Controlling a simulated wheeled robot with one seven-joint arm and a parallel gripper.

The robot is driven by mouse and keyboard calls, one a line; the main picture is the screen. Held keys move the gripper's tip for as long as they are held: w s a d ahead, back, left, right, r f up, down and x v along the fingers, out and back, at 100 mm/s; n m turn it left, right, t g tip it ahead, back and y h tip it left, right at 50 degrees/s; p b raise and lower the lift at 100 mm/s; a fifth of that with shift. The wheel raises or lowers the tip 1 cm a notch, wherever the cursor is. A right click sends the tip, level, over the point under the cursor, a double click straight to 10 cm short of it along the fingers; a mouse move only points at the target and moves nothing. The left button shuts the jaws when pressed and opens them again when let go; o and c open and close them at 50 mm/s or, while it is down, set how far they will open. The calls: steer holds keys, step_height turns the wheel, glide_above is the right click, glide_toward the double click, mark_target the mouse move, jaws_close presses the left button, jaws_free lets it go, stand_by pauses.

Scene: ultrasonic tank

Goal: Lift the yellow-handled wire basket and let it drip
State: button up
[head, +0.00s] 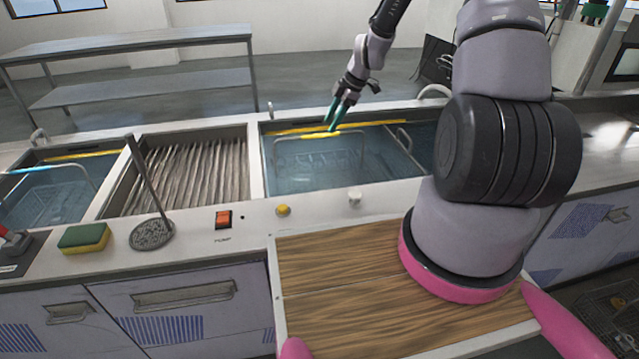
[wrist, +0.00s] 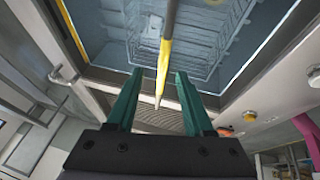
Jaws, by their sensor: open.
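The wire basket (head: 322,160) sits down in the water of the right-hand tank. Its yellow handle (head: 318,136) stands above the water. My gripper (head: 332,127) has green fingers and points down at the right part of this handle. In the wrist view the yellow handle (wrist: 165,72) runs between the two open fingers (wrist: 159,95), with a gap on each side. The basket's wire mesh (wrist: 232,25) shows beyond it in that view. I cannot tell from the pictures whether a finger touches the handle.
A left tank holds another basket with a blue handle (head: 30,169). A ribbed draining section (head: 190,172) lies between the tanks. A round perforated tool (head: 152,233), a sponge (head: 84,237), an orange switch (head: 223,219) and knobs (head: 283,210) are on the front ledge.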

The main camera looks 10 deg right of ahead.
steer(key=x, duration=0.4)
steer(key=shift+f, duration=0.2)
steer(key=x, duration=0.5)
steer(key=shift+s+a, duration=0.25)
steer(key=shift+a, duration=0.1)
jaws_close()
